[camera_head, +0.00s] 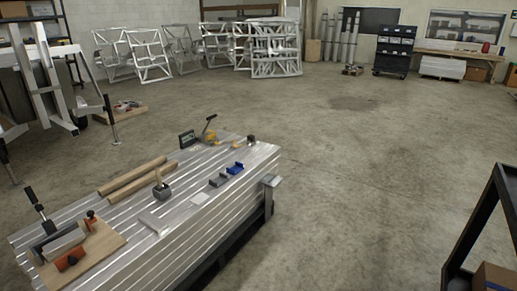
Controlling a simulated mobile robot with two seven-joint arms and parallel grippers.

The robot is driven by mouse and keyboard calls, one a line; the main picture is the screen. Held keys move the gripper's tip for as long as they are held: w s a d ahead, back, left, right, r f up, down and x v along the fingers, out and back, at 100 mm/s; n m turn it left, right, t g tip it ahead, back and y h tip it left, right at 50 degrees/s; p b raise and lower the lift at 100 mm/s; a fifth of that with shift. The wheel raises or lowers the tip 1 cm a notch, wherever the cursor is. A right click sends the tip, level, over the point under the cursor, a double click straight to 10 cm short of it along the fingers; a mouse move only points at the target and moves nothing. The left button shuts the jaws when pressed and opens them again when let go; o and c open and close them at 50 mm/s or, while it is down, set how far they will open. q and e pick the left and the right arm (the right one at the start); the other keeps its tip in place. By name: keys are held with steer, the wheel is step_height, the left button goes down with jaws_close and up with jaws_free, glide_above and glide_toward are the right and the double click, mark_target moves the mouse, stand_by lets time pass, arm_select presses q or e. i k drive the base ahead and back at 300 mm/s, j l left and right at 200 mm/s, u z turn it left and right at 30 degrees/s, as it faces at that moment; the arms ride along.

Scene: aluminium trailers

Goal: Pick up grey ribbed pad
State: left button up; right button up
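The grey ribbed pad is not certain to pick out at this size. Candidates lie on the slatted metal workbench (105,262): a flat grey piece (153,222) near its front edge, a pale square piece (200,198) to the right of that, and a small dark grey block (218,180) beside a blue block (235,168). No ribs can be made out on any of them. Neither of my grippers is in view, and nothing touches these pieces.
The bench also holds wooden bars (138,180), a grey round object with a handle (162,190), a yellow and black tool (210,135) and a wooden board (105,242) with clamps. A dark frame (485,215) stands at right. Open concrete floor lies between.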

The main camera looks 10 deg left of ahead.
mark_target(219, 181)
steer(key=i, duration=0.7)
steer(key=i+l+u, duration=0.15)
steer(key=i, duration=0.5)
steer(key=i+u, duration=0.35)
steer(key=i+l+u, duration=0.15)
steer(key=u, duration=0.2)
steer(key=i+l+u, duration=0.5)
steer(key=u, duration=0.25)
steer(key=i+l+u, duration=0.15)
steer(key=l+u, duration=0.3)
steer(key=i+l+u, duration=0.1)
steer(key=u, duration=0.4)
steer(key=l+u, duration=0.7)
steer(key=l, duration=0.3)
